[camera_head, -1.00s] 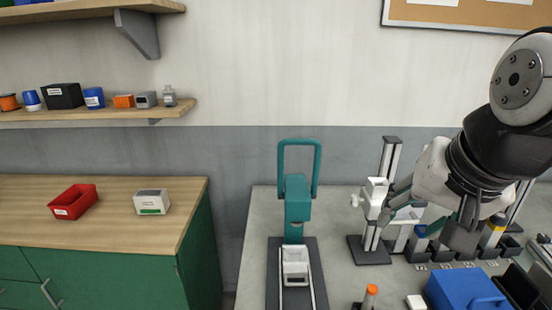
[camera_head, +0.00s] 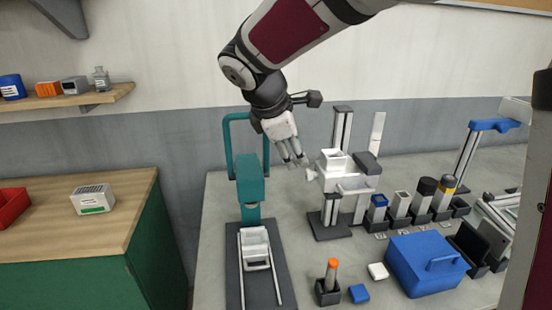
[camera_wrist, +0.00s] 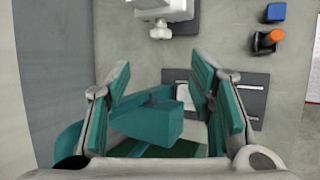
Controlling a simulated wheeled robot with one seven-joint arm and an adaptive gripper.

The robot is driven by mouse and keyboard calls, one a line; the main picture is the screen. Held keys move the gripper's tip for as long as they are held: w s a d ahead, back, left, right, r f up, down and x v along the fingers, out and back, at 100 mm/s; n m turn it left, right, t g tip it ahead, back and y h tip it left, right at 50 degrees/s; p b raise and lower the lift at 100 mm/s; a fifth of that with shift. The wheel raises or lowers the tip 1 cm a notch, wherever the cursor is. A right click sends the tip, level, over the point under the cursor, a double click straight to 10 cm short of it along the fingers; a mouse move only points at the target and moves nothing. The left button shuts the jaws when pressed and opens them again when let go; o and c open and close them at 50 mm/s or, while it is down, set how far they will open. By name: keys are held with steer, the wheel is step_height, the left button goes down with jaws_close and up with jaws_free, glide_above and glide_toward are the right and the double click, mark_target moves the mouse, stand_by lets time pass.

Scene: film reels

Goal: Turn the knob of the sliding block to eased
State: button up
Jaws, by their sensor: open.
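The sliding block (camera_head: 336,165) is a white body on a dark upright post with a black base. Its small white knob (camera_head: 309,175) sticks out on its left side. In the wrist view the block (camera_wrist: 160,10) is at the top edge and the knob (camera_wrist: 160,32) is just below it. Any marking for eased is too small to read. My gripper (camera_head: 296,163) is open and empty, up and left of the knob and close to it in the picture. In the wrist view my open fingers (camera_wrist: 162,62) stand apart, with the knob beyond their tips.
A teal press (camera_head: 250,185) with a tall loop handle stands left of the block, below my gripper. An orange-topped tool (camera_head: 331,272), a blue box (camera_head: 425,262) and several small holders stand at right. A green cabinet (camera_head: 150,245) is at left.

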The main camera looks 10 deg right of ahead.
mark_target(307, 175)
steer(key=x, duration=1.3)
steer(key=shift+f, duration=0.15)
steer(key=shift+s, duration=0.1)
steer(key=c, duration=1.2)
steer(key=shift+o, duration=0.2)
